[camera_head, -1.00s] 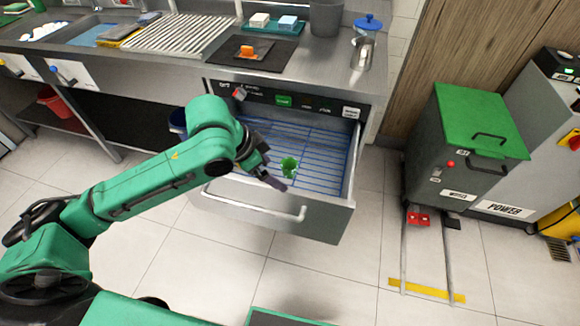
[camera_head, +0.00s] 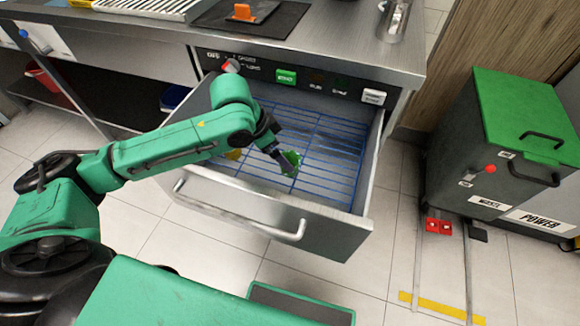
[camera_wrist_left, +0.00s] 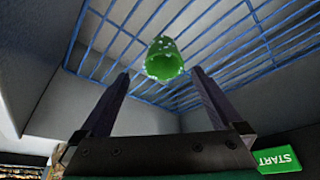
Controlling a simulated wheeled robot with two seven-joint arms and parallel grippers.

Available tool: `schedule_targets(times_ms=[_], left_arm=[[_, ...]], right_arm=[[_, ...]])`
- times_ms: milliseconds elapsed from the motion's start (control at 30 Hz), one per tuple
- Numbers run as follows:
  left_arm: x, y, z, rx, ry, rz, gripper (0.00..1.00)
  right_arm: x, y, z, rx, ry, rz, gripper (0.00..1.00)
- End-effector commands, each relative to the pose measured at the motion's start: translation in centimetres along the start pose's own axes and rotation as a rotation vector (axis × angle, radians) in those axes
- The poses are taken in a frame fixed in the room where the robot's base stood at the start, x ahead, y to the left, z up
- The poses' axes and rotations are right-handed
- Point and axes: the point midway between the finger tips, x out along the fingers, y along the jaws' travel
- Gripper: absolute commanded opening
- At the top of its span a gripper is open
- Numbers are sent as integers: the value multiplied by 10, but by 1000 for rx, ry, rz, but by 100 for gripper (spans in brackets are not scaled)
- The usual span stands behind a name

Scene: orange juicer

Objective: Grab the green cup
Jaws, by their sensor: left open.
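The green cup (camera_head: 291,163) stands on the blue wire rack (camera_head: 335,150) inside the open drawer (camera_head: 255,215). My left gripper (camera_head: 280,158) is inside the drawer, right beside the cup and partly overlapping it in the head view. My right gripper is not in view.
A yellow thing (camera_head: 233,154) lies in the drawer behind my left arm. The drawer's front wall and handle (camera_head: 290,235) stand below my arm. A steel counter (camera_head: 330,45) overhangs the drawer's back. A dark bin with a green lid (camera_head: 525,110) stands at the right.

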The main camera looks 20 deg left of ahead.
Motion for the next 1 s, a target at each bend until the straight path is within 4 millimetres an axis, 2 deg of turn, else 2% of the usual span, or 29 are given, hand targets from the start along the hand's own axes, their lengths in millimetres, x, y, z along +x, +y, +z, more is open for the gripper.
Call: schedule_targets(times_ms=[33, 167, 400, 500, 667, 867, 900, 1000], left_arm=[[13, 0, 1, -1, -1, 2, 100], [29, 0, 0, 0, 1, 0, 100], [72, -5, -2, 1, 0, 1, 100], [79, -6, -2, 2, 0, -2, 100], [78, -6, -2, 2, 0, -2, 100], [78, -5, -2, 2, 0, -2, 27], [78, -5, -2, 2, 0, -2, 22], [78, -5, -2, 2, 0, -2, 21]], right_arm=[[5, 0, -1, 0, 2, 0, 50], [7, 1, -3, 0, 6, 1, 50], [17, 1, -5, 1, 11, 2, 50], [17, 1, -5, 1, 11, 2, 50], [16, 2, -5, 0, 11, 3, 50], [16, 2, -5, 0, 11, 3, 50], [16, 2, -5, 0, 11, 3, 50], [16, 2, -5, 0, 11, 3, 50]])
